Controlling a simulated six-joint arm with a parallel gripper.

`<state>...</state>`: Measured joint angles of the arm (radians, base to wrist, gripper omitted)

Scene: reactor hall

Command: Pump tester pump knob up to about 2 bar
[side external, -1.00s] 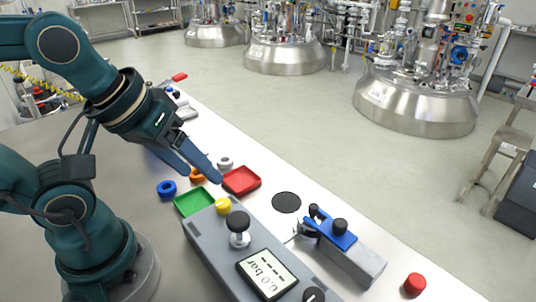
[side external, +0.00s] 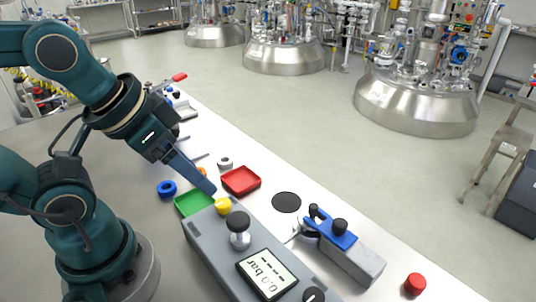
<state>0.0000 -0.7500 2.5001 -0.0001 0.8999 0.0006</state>
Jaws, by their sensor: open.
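The tester (side external: 205,247) is a grey box on the bench with a display (side external: 267,273) that reads 0.0 bar. Its black pump knob (side external: 238,221) stands up on a silver stem near the box's far end. A yellow button (side external: 223,206) sits beside the knob, and a black dial (side external: 313,295) is at the near end, cut by the frame edge. My gripper (side external: 210,188) is open and empty, above the green tray, up and left of the pump knob and apart from it. One finger largely hides the other.
A green tray (side external: 185,205) and a red tray (side external: 241,181) lie beyond the tester. A blue-topped clamp block (side external: 352,256), a black disc (side external: 286,202) and a red cap (side external: 415,284) are to the right.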

